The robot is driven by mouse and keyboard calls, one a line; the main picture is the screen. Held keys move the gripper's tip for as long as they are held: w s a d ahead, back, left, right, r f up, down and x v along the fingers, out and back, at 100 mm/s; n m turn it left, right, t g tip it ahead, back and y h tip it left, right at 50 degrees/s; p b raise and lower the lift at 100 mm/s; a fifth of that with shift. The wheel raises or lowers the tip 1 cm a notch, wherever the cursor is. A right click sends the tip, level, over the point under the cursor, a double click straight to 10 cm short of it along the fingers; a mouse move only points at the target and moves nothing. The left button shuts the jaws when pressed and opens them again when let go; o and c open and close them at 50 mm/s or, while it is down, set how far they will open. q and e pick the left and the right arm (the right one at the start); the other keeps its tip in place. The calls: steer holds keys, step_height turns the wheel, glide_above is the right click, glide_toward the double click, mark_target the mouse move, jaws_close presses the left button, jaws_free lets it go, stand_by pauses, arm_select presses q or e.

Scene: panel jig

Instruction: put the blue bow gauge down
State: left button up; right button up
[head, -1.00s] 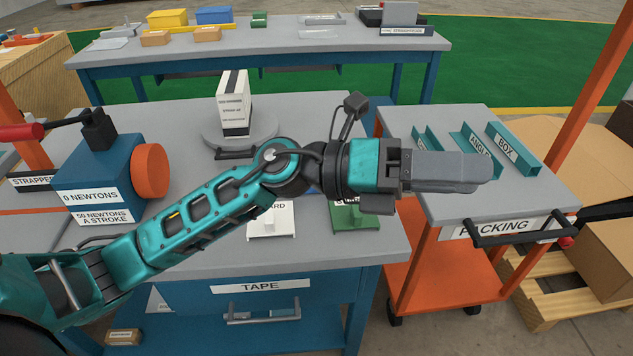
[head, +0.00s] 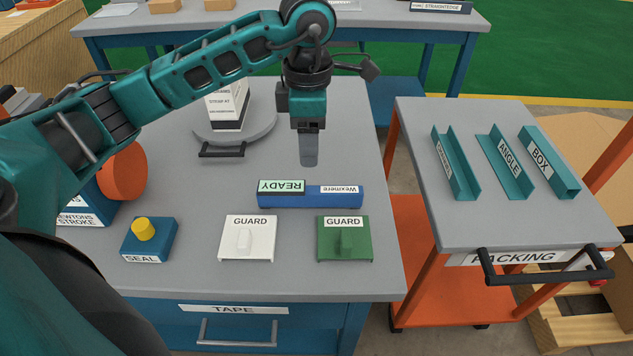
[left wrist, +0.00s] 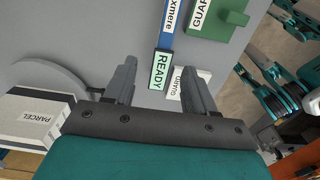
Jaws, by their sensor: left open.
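The blue bow gauge (head: 312,200) lies on the grey bench top, a blue bar with a green READY label and a white Wexmere label. In the left wrist view the gauge (left wrist: 167,42) shows partly, its READY end in line with the gap between my fingers. My left gripper (head: 309,162) points down just behind the gauge in the head view, apart from it. In the left wrist view the fingers of my left gripper (left wrist: 156,70) are spread with nothing held. My right gripper is not in view.
A white guard (head: 247,243) and a green guard (head: 343,243) stand in front of the gauge. A blue SEAL block (head: 150,245) with a yellow knob is at left. A parcel (head: 228,105) stands on a round plate behind. An orange-framed cart (head: 470,220) is at right.

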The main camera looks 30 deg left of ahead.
mark_target(306, 189)
arm_select(q)
steer(key=f, duration=0.8)
steer(key=s+f, duration=0.1)
steer(key=f, duration=0.3)
steer(key=shift+s+a, duration=0.1)
steer(key=shift+c, duration=0.3)
steer(key=shift+r, duration=0.1)
jaws_close()
